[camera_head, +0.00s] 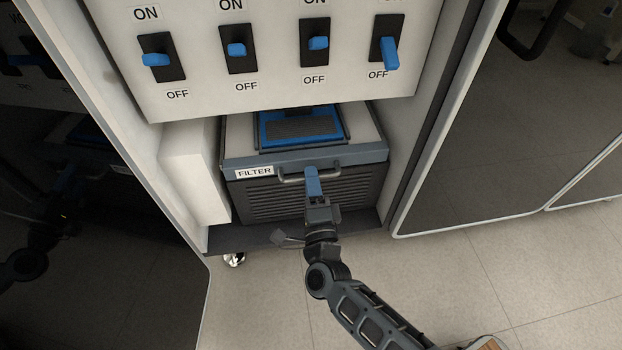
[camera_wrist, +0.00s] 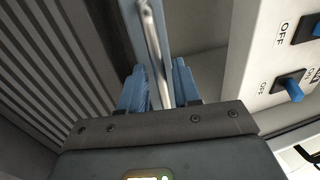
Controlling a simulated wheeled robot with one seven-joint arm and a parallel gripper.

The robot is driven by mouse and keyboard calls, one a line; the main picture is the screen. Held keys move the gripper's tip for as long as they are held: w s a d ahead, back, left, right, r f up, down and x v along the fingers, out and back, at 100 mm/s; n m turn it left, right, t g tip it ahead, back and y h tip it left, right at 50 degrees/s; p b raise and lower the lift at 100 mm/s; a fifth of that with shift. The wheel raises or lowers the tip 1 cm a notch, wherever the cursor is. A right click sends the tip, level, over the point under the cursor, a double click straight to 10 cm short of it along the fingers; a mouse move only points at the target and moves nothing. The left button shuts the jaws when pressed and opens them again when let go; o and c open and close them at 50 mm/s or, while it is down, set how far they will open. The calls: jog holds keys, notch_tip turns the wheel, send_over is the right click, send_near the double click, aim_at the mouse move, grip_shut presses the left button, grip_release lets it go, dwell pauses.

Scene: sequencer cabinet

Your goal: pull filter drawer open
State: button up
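The filter drawer (camera_head: 256,202) is a dark grey slatted box with a white FILTER label, low in the white cabinet below the switch panel. Its top shows a blue-framed filter (camera_head: 300,127). A grey bar handle (camera_head: 290,179) runs along the upper front; it also shows in the wrist view (camera_wrist: 152,38). My gripper (camera_head: 312,172) is at the right half of the handle. In the wrist view, its two blue fingers (camera_wrist: 160,80) stand apart on either side of the bar, with narrow gaps visible. Finger contact with the bar is not clear.
The switch panel (camera_head: 270,95) with several blue switches overhangs the drawer. A white block (camera_head: 196,185) stands left of the drawer, and the cabinet wall is close on its right. A dark ledge (camera_head: 262,238) lies below. The tiled floor (camera_head: 480,270) in front is clear.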

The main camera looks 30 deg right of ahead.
jog(key=shift+w+d+r, duration=0.1)
jog(key=shift+w+d, duration=0.1)
jog(key=shift+w, duration=0.4)
grip_shut()
